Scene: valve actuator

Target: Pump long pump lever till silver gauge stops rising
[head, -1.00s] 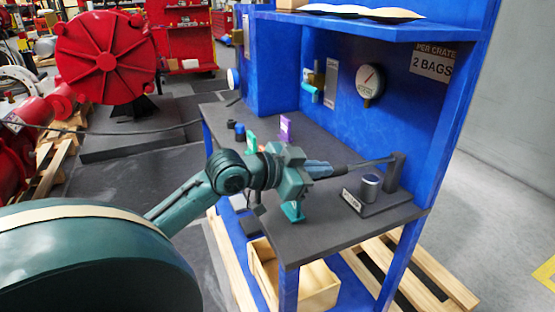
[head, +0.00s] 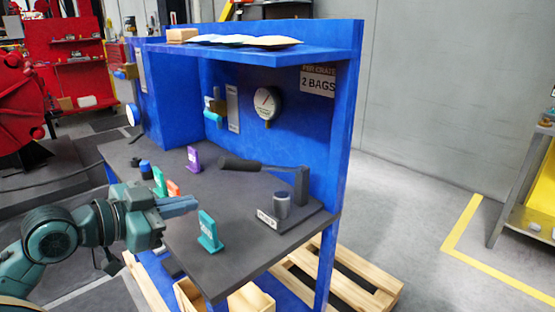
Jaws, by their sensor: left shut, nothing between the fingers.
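The long pump lever (head: 254,165) is a dark rod with a thick black grip at its left end. My right gripper is not in view.
A teal tag (head: 209,232) stands just right of my left gripper. A purple tag (head: 194,159), another teal tag (head: 159,181) and an orange one (head: 173,188) stand behind it. A valve with a cyan handle (head: 212,114) is on the panel. A blue shelf (head: 250,54) overhangs the bench.

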